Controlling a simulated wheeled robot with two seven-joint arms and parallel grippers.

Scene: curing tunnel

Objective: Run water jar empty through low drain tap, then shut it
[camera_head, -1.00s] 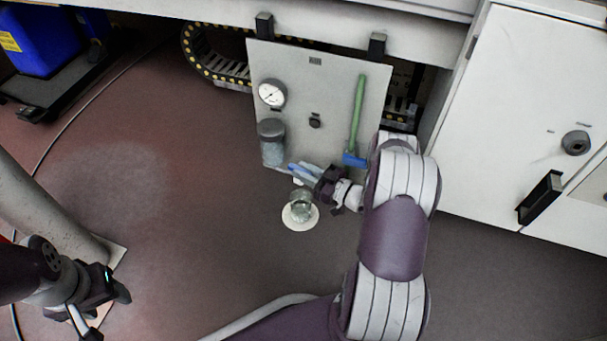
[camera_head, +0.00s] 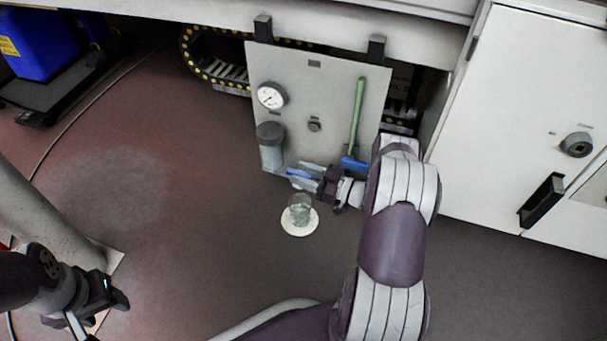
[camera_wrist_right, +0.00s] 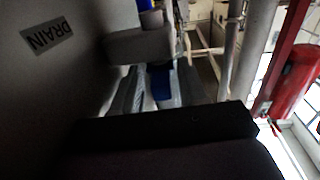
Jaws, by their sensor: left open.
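The water jar (camera_head: 270,155) is a clear cylinder with a grey lid, upright at the lower left of a grey panel (camera_head: 335,90); its water level is hard to read. The blue tap handle (camera_head: 299,173) is low on the panel, right of the jar. My right gripper (camera_head: 306,175) has its fingers on both sides of it and looks shut on it; the wrist view shows blue (camera_wrist_right: 160,82) between the fingers. A clear glass vessel (camera_head: 300,207) stands below on a pale round disc (camera_head: 299,229). My left gripper (camera_head: 106,306) is open and empty, low at left.
A DRAIN label (camera_wrist_right: 47,35) shows in the wrist view. A white cabinet (camera_head: 520,120) stands at right.

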